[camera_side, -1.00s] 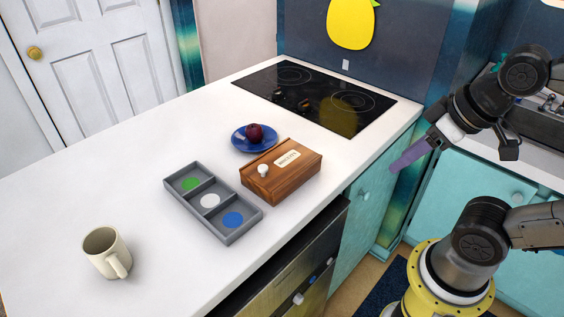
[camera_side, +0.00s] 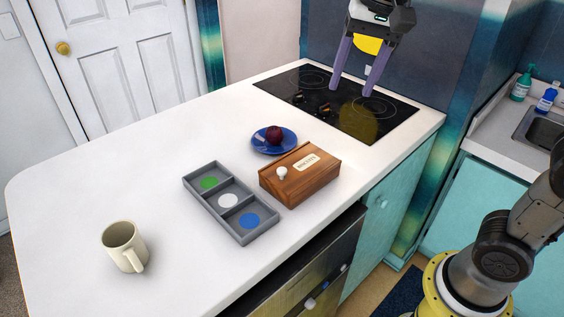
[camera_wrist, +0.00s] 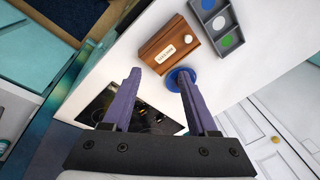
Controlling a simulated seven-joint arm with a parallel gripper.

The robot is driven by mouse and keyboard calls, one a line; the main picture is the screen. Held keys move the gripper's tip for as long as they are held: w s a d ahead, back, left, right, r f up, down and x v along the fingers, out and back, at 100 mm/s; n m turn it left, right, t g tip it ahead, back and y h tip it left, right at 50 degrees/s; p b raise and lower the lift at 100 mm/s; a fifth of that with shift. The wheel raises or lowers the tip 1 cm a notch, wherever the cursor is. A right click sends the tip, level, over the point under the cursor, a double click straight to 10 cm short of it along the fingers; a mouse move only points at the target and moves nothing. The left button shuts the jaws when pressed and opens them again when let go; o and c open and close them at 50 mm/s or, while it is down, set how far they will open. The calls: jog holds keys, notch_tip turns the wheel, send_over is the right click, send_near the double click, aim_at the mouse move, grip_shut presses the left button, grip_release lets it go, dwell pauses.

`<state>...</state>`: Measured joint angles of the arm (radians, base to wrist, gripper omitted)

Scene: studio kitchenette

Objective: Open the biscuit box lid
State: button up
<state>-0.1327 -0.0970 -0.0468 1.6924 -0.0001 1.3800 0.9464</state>
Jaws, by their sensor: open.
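The wooden biscuit box (camera_side: 300,178) stands on the white counter with its lid shut. A pale label (camera_side: 306,162) and a white knob (camera_side: 281,173) are on its lid. The box also shows in the wrist view (camera_wrist: 165,49), where the knob (camera_wrist: 188,39) is at its right end. My gripper (camera_side: 351,90) is open and empty, its purple fingers pointing down above the cooktop, behind and to the right of the box. In the wrist view the fingers (camera_wrist: 160,84) are spread wide, with the box beyond their tips.
A blue plate (camera_side: 266,148) with a dark round fruit (camera_side: 274,133) is just behind the box. A grey tray (camera_side: 215,208) with three compartments is left of it. A beige mug (camera_side: 122,246) stands front left. The black cooktop (camera_side: 300,84) is at the back.

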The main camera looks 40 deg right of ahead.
jog(key=w+a+f+g, duration=0.1)
jog(key=w+a+f, duration=0.2)
jog(key=w+a, duration=0.35)
jog(key=g, duration=0.1)
send_over(282, 169)
notch_tip(282, 169, down, 5)
notch_tip(282, 169, down, 13)
jog(key=shift+f, duration=0.1)
grip_shut()
dwell(1.1)
